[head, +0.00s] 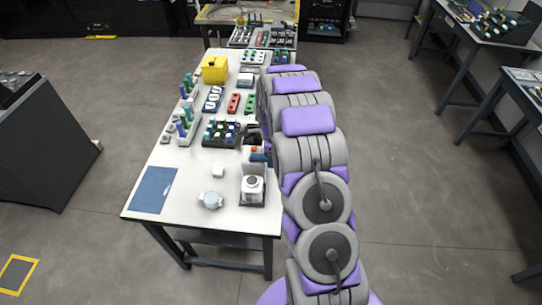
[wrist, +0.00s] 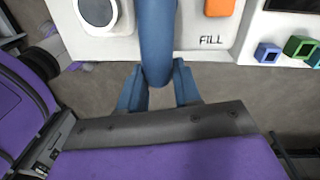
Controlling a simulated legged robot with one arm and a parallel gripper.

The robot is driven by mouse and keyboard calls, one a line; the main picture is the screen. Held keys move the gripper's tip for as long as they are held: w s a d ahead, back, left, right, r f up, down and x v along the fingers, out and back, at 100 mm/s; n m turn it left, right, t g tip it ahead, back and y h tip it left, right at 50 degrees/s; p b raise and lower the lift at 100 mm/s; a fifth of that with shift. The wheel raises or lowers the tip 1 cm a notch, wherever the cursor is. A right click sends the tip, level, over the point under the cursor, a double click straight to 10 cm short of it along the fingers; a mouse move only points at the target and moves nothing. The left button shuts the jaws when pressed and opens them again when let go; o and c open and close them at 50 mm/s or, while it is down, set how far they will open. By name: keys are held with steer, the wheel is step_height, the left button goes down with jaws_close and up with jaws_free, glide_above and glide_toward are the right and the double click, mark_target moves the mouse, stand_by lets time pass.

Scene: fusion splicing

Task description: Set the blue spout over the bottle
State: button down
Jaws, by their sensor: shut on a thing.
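The blue spout (wrist: 157,38) is a thick blue tube rising up the middle of the wrist view; its far end is cut off by the top edge. My gripper (wrist: 158,74) has its two blue fingers closed on either side of the spout's near end.
The white station marked FILL has an orange button (wrist: 218,7) right of the spout. A blue mat (head: 153,190) and a pale round item (head: 210,200) lie left of the bottle. Racks and a yellow box (head: 215,70) crowd the table's far part.

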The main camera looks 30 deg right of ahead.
steer(key=shift+s+a+m+p, duration=0.35)
steer(key=shift+m+p, duration=0.15)
steer(key=shift+m, duration=0.35)
steer(key=shift+s+a+m+p, duration=0.35)
steer(key=shift+m+p, duration=0.15)
steer(key=shift+m, duration=0.3)
steer(key=shift+s+a+m+p, duration=0.35)
steer(key=shift+m+p, duration=0.15)
steer(key=shift+m, duration=0.35)
steer(key=c, duration=0.8)
jaws_free()
steer(key=shift+a, duration=0.1)
steer(key=shift+r, duration=0.15)
steer(key=r, duration=0.5)
steer(key=r+p, duration=0.1)
steer(key=r, duration=0.5)
steer(key=w+d+r, duration=0.1)
steer(key=r, duration=0.5)
steer(key=shift+p, duration=0.35)
